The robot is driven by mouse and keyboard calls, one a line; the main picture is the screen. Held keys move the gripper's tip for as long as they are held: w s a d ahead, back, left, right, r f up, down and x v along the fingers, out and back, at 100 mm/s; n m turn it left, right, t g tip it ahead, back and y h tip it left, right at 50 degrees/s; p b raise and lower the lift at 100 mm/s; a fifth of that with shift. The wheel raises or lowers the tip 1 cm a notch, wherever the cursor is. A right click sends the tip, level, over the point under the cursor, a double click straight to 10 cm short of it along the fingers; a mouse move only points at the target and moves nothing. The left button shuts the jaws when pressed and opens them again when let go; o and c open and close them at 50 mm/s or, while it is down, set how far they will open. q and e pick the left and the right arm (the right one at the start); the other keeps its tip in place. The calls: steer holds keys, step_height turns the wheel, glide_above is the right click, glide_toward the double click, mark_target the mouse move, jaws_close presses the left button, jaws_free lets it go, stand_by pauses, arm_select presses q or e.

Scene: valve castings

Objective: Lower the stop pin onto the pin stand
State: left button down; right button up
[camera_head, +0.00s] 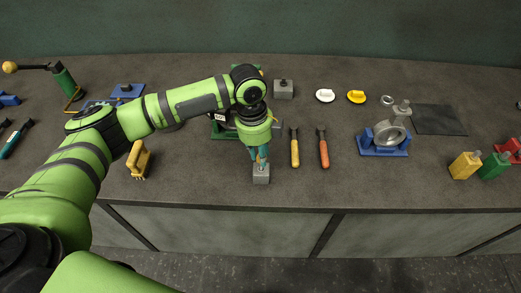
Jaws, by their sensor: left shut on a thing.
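My left gripper (261,160) points straight down near the table's front edge. Its teal fingers are shut on the stop pin, which is mostly hidden between them. A small grey block (261,175), which looks like the pin stand, is directly below the fingertips. The fingertips are at or just above the block's top; I cannot tell whether the pin touches it. My right gripper is not in view.
Yellow (295,152) and orange (323,153) handled tools lie just right of the gripper. A yellow brush-like object (139,160) is to the left. A blue fixture with a metal ring (384,140) stands further right. Another grey block (283,90) is behind.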

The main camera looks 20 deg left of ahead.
arm_select(q)
steer(key=shift+f, duration=0.2)
stand_by(0.4)
steer(key=shift+f+b, duration=0.45)
steer(key=shift+f, duration=1.15)
steer(key=c, duration=1)
jaws_free()
steer(key=shift+o, duration=0.2)
step_height(320, 180, up, 12)
steer(key=a, duration=0.1)
steer(key=shift+a, duration=0.2)
steer(key=shift+s+f, duration=0.1)
